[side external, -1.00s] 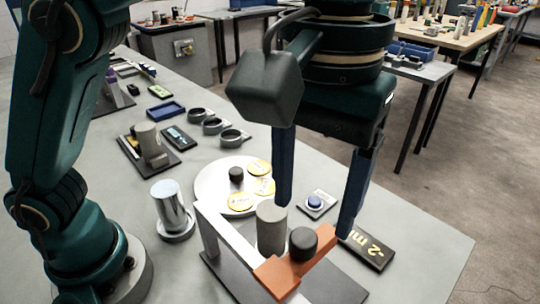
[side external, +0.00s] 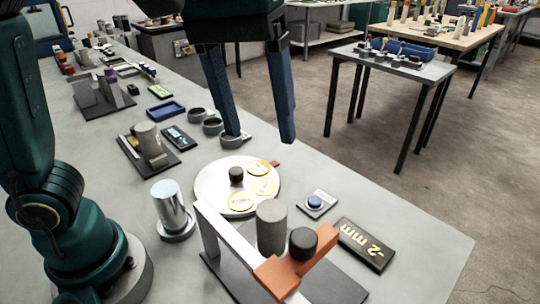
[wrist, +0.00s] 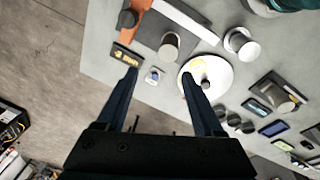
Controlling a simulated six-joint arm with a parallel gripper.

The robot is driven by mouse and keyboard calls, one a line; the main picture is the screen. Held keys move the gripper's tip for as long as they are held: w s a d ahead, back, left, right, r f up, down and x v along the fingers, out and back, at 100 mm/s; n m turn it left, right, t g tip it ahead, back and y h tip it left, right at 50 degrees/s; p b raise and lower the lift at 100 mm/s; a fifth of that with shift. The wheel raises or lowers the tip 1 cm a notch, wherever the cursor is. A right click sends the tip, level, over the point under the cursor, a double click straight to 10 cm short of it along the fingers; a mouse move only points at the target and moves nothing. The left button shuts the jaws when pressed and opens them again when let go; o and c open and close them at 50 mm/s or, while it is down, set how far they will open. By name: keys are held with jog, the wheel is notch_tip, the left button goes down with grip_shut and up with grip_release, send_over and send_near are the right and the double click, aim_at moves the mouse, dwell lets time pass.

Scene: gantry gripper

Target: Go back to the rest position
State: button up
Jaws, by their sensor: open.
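My gripper (side external: 260,136) is open and empty, its two blue fingers spread wide above the far side of the grey table (side external: 400,225). In the side view the fingertips overlap the area behind the white round plate (side external: 212,191). My gripper also shows in the wrist view (wrist: 158,72), with nothing between its fingers and the table top well below them.
An orange and grey gantry fixture (side external: 280,272) with a grey cylinder (side external: 271,228) stands at the front. Beside it are a "-2 mm" plate (side external: 366,245), a blue button (side external: 314,202) and a shiny metal cylinder (side external: 170,208). Grey rings (side external: 213,127) lie behind.

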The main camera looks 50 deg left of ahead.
jog(key=s+a+f+m+t, duration=0.3)
jog(key=s+a+f+m, duration=0.1)
jog(key=a+f, duration=0.6)
jog(key=shift+s+a+f+m+t+y, duration=0.2)
jog(key=shift+s+f+m+t+y, duration=0.15)
jog(key=shift+s, duration=0.4)
